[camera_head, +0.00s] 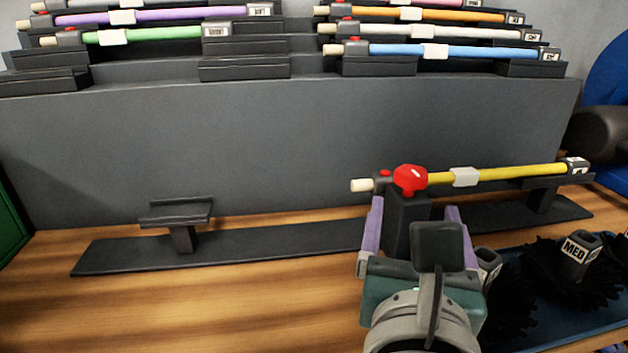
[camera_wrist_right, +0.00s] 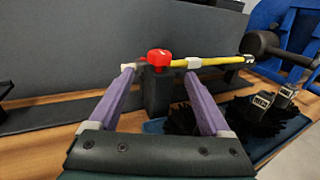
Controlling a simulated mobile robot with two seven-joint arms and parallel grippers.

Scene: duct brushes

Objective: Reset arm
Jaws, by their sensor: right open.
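My right gripper (camera_head: 412,225) is open, with its two purple fingers apart. In the head view it is in front of a dark post with a red knob (camera_head: 410,179). The fingers stand on either side of the post in the picture; I see no contact. The right wrist view shows the same open fingers (camera_wrist_right: 165,95) and the red knob (camera_wrist_right: 159,58). A yellow rod (camera_head: 500,174) lies across the post and a right-hand support. Its pale tip sticks out left of the knob. My left gripper is not in view.
A dark rack (camera_head: 270,140) holds several coloured rods on steps at the back. An empty support (camera_head: 178,213) stands on the base strip at left. Black brushes, one labelled MED (camera_head: 575,255), sit on a blue tray at right. The wooden table (camera_head: 200,300) is clear at front left.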

